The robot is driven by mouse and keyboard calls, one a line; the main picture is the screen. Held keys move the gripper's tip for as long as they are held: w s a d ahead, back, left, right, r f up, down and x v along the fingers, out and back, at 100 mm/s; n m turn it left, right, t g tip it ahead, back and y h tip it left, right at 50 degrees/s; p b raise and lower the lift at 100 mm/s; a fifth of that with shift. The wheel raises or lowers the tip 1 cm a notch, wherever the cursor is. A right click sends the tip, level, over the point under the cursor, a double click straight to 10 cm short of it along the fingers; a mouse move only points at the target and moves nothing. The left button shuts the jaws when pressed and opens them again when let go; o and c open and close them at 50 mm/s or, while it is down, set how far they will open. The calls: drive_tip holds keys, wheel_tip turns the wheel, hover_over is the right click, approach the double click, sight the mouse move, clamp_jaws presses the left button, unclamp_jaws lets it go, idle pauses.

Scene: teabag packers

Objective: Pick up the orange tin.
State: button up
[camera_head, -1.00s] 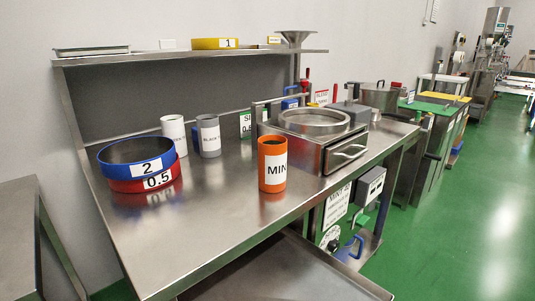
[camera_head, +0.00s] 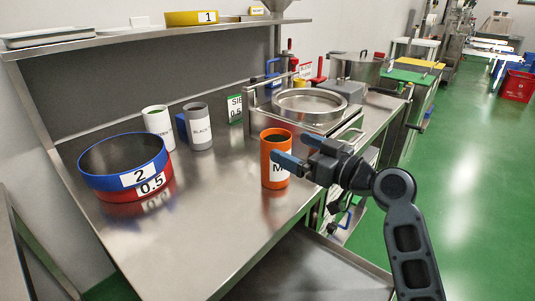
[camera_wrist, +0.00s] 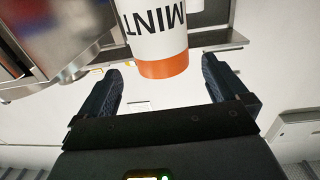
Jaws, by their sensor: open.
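The orange tin (camera_head: 272,173) stands upright on the steel table, with a white label across its side. In the wrist view the tin (camera_wrist: 163,67) appears upside down, its label reading MINT, ahead of and between my fingers. My gripper (camera_head: 290,150) is at the tin's right side in the head view, with one blue fingertip overlapping the upper part of the tin. In the wrist view my gripper (camera_wrist: 163,82) is open, its two dark fingers spread wider than the tin. The tin lies beyond the fingertips, and no contact shows.
A blue sieve ring (camera_head: 124,160) rests on a red ring (camera_head: 134,193) at the left. A steel sieve machine (camera_head: 306,107) stands close behind the orange tin. The front table surface (camera_head: 200,235) is clear.

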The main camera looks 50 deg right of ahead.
sight(270, 138)
drive_tip(key=shift+w+r, duration=0.15)
drive_tip(key=shift+w, duration=1.1)
drive_tip(key=w, duration=0.1)
drive_tip(key=w+p, duration=0.1)
drive_tip(key=w, duration=0.3)
drive_tip(key=shift+w+f+p, duration=0.25)
drive_tip(key=shift+f+p, duration=0.05)
drive_tip(key=shift+p, duration=0.05)
drive_tip(key=shift+c, duration=0.3)
drive_tip(key=c, duration=1.2)
drive_tip(key=shift+c, duration=0.2)
